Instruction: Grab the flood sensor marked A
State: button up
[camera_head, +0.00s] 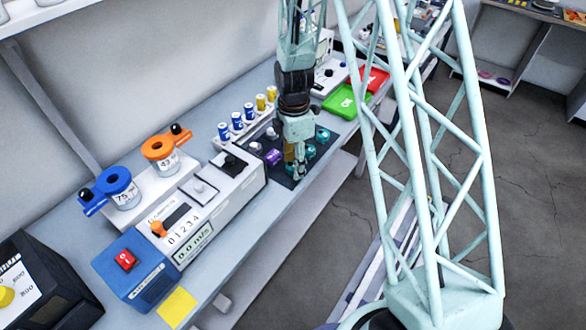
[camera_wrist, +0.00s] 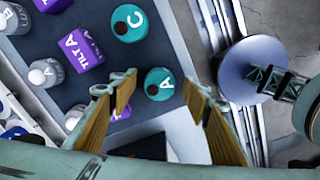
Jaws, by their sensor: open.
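A teal sensor marked A (camera_wrist: 160,78) lies on a dark mat in the wrist view; the word flood cannot be read on it. My gripper (camera_wrist: 157,92) is open, its two yellow-padded fingers on either side of this sensor in the picture, with no clear contact. In the head view my gripper (camera_head: 299,172) points down over the near part of the dark mat (camera_head: 287,181) and hides part of it. Another teal sensor marked C (camera_wrist: 130,22) lies farther up in the wrist view.
A purple sensor marked TILT A (camera_wrist: 82,48) and several grey and purple pieces lie to the left. In the head view, a red bin (camera_head: 374,79) and a green bin (camera_head: 345,100) stand beyond the mat, and a control box (camera_head: 215,200) stands left of it.

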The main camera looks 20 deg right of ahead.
jog(key=shift+f, duration=0.35)
dwell(0.4)
jog(key=c, duration=1)
